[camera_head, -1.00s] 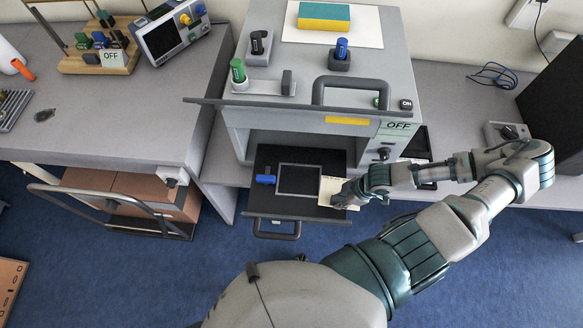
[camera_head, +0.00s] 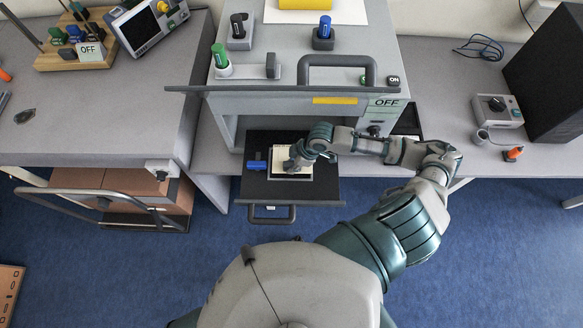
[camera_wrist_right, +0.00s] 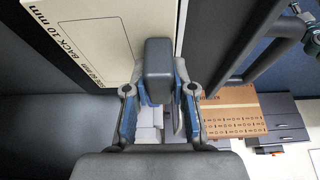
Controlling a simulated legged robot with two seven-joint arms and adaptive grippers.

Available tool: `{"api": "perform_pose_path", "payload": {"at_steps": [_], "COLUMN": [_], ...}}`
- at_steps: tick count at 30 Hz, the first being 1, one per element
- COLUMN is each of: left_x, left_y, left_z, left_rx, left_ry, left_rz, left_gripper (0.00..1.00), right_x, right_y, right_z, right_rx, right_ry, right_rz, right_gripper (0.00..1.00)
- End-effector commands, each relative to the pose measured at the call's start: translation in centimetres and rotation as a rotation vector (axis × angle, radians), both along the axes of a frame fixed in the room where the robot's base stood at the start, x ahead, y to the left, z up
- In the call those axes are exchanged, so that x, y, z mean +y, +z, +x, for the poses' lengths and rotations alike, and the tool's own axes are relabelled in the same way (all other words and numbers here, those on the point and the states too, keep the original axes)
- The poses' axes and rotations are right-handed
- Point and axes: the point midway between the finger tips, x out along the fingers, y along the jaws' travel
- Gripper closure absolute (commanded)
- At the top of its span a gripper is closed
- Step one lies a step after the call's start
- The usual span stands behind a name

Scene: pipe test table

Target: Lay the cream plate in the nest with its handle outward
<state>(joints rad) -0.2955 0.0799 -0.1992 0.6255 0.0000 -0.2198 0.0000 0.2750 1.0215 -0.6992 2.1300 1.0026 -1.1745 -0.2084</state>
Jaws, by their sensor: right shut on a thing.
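The cream plate (camera_head: 279,156) lies over the nest on the black pulled-out tray (camera_head: 318,190) in the head view, covering most of it. In the right wrist view the cream plate (camera_wrist_right: 85,35) shows printed lettering reading "BACK 10 mm". My right gripper (camera_head: 293,166) is over the plate in the head view. In the wrist view my right gripper (camera_wrist_right: 160,100) is shut on the plate's dark grey handle (camera_wrist_right: 158,65). Whether the plate rests fully flat in the nest is hard to tell. My left gripper is out of view.
A blue-handled piece (camera_head: 256,165) sits on the tray just left of the plate. The tray's front handle (camera_head: 271,217) sticks out toward me. The grey cabinet with its raised door (camera_head: 290,87) stands above and behind. A brown cart (camera_head: 130,190) stands at left.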

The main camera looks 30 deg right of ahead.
Motion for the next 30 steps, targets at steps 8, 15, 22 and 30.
{"api": "perform_pose_path", "payload": {"at_steps": [8,15,22,30], "left_x": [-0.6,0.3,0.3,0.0], "left_y": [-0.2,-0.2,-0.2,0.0], "left_z": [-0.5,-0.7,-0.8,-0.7], "left_rx": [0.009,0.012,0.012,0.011], "left_ry": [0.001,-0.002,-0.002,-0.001], "left_rz": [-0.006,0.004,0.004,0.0], "left_gripper": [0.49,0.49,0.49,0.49], "right_x": [0.6,0.4,0.3,-0.3], "right_y": [-3.4,-3.5,-3.5,-2.1], "right_z": [0.4,0.3,0.3,0.1], "right_rx": [0.0,-0.001,-0.001,-0.002], "right_ry": [0.0,0.0,0.0,0.0], "right_rz": [-0.001,0.004,0.003,0.0], "right_gripper": [1.0,0.61,0.51,0.51]}}
